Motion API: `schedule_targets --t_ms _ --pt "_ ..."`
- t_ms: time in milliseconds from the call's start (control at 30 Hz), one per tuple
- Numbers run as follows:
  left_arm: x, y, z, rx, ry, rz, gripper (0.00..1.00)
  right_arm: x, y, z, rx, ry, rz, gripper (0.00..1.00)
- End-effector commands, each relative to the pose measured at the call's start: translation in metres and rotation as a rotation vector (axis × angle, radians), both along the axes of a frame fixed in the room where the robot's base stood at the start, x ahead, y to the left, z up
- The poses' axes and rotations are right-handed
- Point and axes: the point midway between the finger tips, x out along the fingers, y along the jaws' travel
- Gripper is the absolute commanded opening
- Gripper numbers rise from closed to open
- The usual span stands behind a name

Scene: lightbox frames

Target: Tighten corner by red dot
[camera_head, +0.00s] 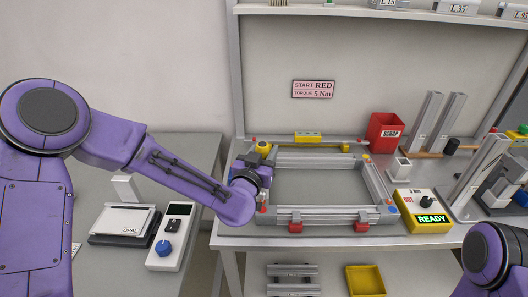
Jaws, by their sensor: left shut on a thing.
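A rectangular frame of grey aluminium profiles (320,215) lies on the bench, held at its front by two red clamps, the left clamp (295,226) and the right clamp (362,226). A small reddish mark (263,209) shows near its front left corner; I cannot tell surely if it is the red dot. A blue mark shows at the front right. My left gripper (258,170) is at the frame's left side, shut on a dark tool with a yellow top (263,147). Its fingertips and the tool's lower end are hidden. My right gripper is out of view.
A sign (313,89) reads "START RED" and "TORQUE 5 Nm". A yellow box (422,210) reading "READY" stands right of the frame. A red scrap bin (384,133) stands behind. A grey-white device with a blue knob (168,238) is on the left table.

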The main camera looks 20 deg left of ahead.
Motion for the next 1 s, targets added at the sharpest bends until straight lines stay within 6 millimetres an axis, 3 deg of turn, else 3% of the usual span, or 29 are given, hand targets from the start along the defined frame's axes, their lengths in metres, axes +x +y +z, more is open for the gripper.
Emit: schedule_targets --t_ms 1000 --pt "0.0 0.001 -0.009 0.0 -0.002 0.0 0.0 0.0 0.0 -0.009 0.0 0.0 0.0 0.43"
